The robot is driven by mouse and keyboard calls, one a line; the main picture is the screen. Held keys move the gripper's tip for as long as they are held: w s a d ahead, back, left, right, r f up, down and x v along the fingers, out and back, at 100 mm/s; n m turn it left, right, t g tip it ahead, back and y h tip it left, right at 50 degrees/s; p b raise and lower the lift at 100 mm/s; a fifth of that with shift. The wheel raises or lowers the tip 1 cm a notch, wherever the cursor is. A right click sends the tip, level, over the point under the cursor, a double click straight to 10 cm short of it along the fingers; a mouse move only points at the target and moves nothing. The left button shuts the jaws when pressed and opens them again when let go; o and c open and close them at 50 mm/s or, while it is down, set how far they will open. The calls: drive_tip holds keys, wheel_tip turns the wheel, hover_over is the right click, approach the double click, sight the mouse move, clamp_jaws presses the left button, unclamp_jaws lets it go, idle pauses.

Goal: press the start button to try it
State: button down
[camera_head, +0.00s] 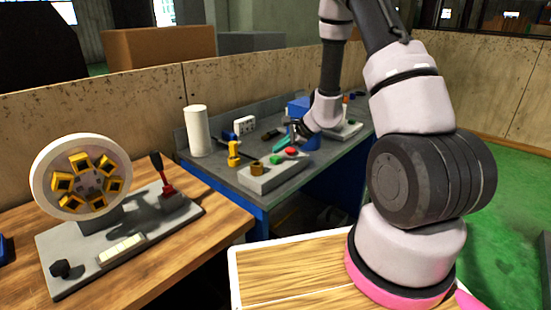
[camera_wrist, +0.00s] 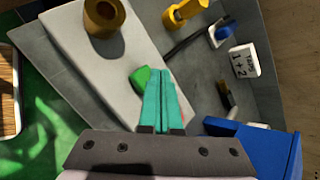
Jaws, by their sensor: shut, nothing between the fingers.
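A light grey control box (camera_head: 272,178) stands on the grey workbench. On it are a green button (camera_head: 275,159), a red button (camera_head: 291,152) and a brass ring-shaped part (camera_head: 257,168). My gripper (camera_head: 291,137) has teal fingers, pressed together and empty, close above and behind the buttons. In the wrist view, the shut fingertips (camera_wrist: 163,74) are right beside the green button (camera_wrist: 139,79), which sits just left of them and is partly covered. I cannot tell whether they touch it. The brass part (camera_wrist: 103,18) is further up the box; the red button is mostly hidden behind the fingers.
A yellow part (camera_head: 233,152) and a white cylinder (camera_head: 196,130) stand left of the box. A blue bin (camera_wrist: 265,145) is close right of my gripper, with a white block (camera_wrist: 245,60) nearby. A wooden table (camera_head: 210,220) holds a wheel fixture (camera_head: 85,178) at left.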

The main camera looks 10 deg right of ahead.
sight(279, 158)
idle(0.4)
drive_tip(key=shift+f, duration=0.4)
drive_tip(key=shift+f, duration=0.6)
idle(0.6)
drive_tip(key=shift+r, duration=1)
drive_tip(key=shift+r, duration=2.55)
